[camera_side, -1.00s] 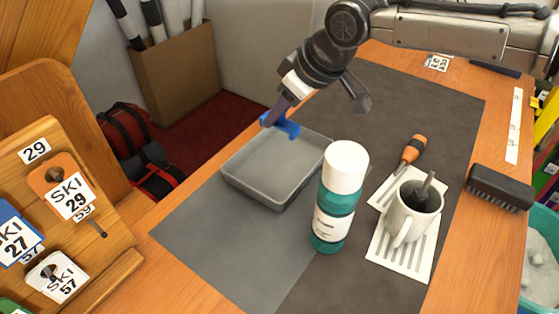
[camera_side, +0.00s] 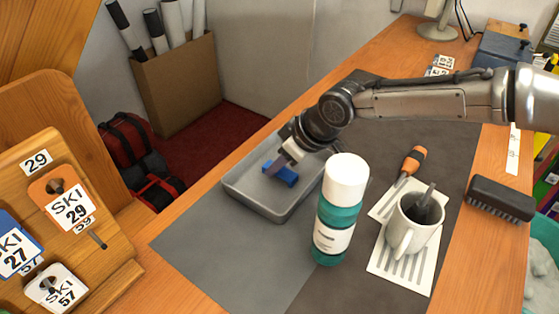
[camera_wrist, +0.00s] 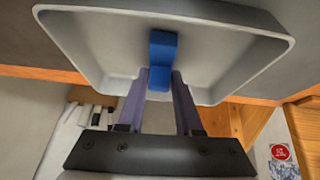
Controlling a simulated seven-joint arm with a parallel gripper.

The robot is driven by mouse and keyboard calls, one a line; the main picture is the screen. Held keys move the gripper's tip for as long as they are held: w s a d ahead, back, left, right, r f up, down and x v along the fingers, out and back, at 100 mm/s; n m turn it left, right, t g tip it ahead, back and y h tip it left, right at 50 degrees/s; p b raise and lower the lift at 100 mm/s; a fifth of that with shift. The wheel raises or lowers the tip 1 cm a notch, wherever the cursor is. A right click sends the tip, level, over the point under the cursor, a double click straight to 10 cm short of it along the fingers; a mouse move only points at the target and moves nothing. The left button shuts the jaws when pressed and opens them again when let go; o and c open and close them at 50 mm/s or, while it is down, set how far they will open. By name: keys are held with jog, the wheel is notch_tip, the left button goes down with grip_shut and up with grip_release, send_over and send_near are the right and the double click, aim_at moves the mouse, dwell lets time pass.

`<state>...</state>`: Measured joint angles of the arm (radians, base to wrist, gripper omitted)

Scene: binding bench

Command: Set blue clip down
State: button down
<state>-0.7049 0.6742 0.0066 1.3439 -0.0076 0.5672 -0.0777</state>
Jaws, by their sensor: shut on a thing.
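The blue clip (camera_side: 281,173) is between the fingers of my gripper (camera_side: 277,165), over the inside of the grey tray (camera_side: 246,196) in the side view. In the wrist view the clip (camera_wrist: 162,55) sticks out past the two fingertips of my gripper (camera_wrist: 159,82), which are shut on it. The tray (camera_wrist: 90,72) spreads behind it in that view. I cannot tell whether the clip touches the tray floor. Nothing else shows inside the tray.
A green bottle with a white cap (camera_side: 338,212) stands close to the tray's right. A mug (camera_side: 412,224), an orange-handled screwdriver (camera_side: 411,163) and a black brush (camera_side: 500,199) are further right. The mat (camera_side: 222,252) in front of the tray is clear.

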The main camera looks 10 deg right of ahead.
jog(key=shift+f, duration=0.1)
jog(key=c, duration=0.6)
grip_release()
jog(key=shift+r, duration=0.2)
jog(key=v, duration=1.2)
jog(key=shift+w+a, duration=0.1)
